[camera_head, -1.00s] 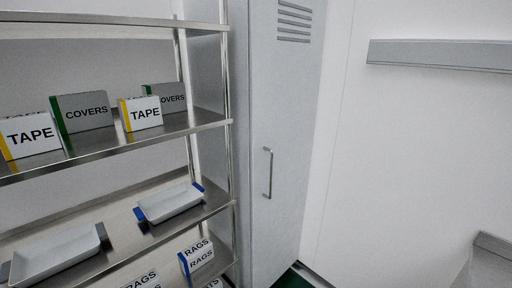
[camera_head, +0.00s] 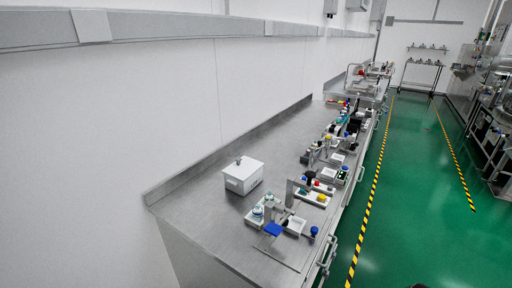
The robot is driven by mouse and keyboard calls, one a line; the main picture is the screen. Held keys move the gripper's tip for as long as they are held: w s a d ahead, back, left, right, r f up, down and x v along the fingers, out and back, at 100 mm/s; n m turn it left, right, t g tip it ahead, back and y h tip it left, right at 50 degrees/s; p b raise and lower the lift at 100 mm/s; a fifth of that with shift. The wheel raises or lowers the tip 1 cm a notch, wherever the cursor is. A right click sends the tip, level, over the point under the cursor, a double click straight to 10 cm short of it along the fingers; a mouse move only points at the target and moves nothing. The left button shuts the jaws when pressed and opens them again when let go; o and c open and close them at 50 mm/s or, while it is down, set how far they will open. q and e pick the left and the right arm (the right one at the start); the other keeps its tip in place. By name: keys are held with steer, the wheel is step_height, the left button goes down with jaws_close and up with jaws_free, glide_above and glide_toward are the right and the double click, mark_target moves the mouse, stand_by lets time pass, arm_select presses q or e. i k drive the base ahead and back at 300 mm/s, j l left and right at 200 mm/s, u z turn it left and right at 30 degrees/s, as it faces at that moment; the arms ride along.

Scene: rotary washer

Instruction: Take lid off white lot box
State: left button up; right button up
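A white lot box (camera_head: 243,180) stands on the steel bench, near the wall side and toward the near end. Its lid (camera_head: 243,168) is on top, with a small grey knob or handle (camera_head: 239,160) at the middle. Neither of my grippers shows in the head view, so I cannot see their state.
The steel bench (camera_head: 190,200) runs away along the left wall. More instruments (camera_head: 327,150) crowd farther back. Green floor (camera_head: 405,190) with yellow-black lines lies clear at right.

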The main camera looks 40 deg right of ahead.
mark_target(243, 167)
steer(key=i+j+z, duration=0.2)
steer(key=z, duration=0.25)
steer(key=i+j+z, duration=0.2)
steer(key=z, duration=0.2)
steer(key=i+j+z, duration=0.1)
steer(key=j+z, duration=0.35)
steer(key=i+j+z, duration=0.1)
steer(key=j+z, duration=0.2)
steer(key=z, duration=0.15)
steer(key=j+z, duration=1)
steer(key=j, duration=0.15)
steer(key=k, duration=0.05)
